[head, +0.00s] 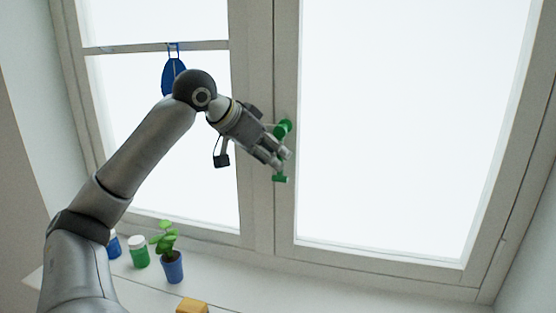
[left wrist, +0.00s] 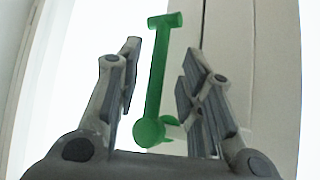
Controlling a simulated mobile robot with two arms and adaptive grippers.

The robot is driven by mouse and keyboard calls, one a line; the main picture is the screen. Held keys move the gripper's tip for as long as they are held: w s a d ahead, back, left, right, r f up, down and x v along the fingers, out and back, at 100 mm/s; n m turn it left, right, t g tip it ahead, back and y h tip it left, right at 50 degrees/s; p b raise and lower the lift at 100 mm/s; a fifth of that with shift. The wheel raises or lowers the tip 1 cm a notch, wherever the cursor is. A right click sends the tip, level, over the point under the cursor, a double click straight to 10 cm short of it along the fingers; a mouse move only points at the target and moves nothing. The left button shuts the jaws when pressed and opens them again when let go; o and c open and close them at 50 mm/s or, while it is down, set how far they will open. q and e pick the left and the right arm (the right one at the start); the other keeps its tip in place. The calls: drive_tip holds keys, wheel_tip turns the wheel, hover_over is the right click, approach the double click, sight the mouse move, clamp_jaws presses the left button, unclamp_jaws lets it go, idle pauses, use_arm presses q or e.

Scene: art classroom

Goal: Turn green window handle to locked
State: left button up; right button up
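The green window handle (head: 283,128) is on the middle post of the window frame. In the head view its upper end and its lower tip show, and my left gripper (head: 278,158) hides part of the length between them. In the left wrist view the whole handle (left wrist: 155,82) shows as a long bar with a round knob at the near end and a short crosspiece at the far end. My left gripper (left wrist: 158,85) is open, with one finger on each side of the handle and a visible gap on both sides. My right gripper is not in view.
A blue item (head: 173,76) hangs at the left window pane. A potted plant (head: 171,266), a green jar (head: 139,252), a blue jar (head: 113,246) and a yellow block (head: 192,306) stand on the sill (head: 240,285) below. The right pane (head: 390,120) is clear.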

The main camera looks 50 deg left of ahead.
use_arm(q)
drive_tip(key=v, duration=0.8)
drive_tip(key=shift+r, duration=0.15)
drive_tip(key=shift+s, duration=0.15)
